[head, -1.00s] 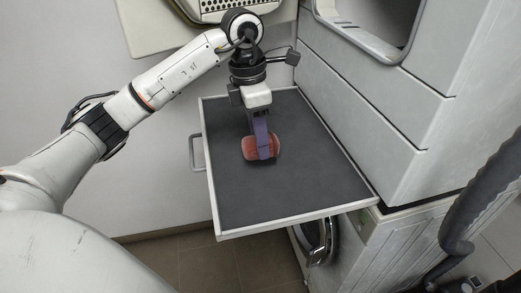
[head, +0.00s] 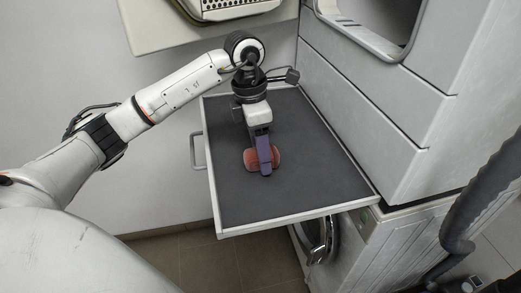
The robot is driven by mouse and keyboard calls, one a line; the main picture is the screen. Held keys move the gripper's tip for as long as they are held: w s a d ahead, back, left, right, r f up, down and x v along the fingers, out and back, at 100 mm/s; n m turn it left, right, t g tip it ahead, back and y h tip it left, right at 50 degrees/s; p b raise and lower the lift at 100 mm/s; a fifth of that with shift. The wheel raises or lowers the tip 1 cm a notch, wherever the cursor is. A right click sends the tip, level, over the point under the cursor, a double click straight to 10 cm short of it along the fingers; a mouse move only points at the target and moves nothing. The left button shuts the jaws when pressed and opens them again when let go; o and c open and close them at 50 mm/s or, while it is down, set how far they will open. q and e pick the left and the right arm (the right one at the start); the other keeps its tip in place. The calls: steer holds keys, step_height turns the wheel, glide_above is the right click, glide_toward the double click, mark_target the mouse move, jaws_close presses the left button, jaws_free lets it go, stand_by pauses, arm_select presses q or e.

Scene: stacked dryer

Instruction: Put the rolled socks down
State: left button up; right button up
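The rolled socks (head: 249,160) are a small reddish bundle over the front-middle part of the dark pull-out shelf (head: 310,170). My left gripper (head: 265,168), with purple fingers, points down at the socks from above. One finger crosses in front of the bundle, with red showing on both sides. The far finger is mostly hidden. The gripper appears shut on the socks, as they have moved along with it. The socks are at or very close to the shelf surface; contact underneath is hidden. My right gripper is not in view.
The shelf has a pale raised rim and a handle (head: 197,151) on its left. It juts out between the upper grey machine (head: 375,110) and the lower one with a round door (head: 318,240). A black hose (head: 462,205) hangs at the right. The shelf around the socks is bare.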

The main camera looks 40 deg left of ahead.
mark_target(254, 150)
arm_select(q)
step_height(254, 150, up, 12)
steer(key=a, duration=0.1)
steer(key=shift+s+a+r+p, duration=0.15)
steer(key=shift+s+p, duration=0.2)
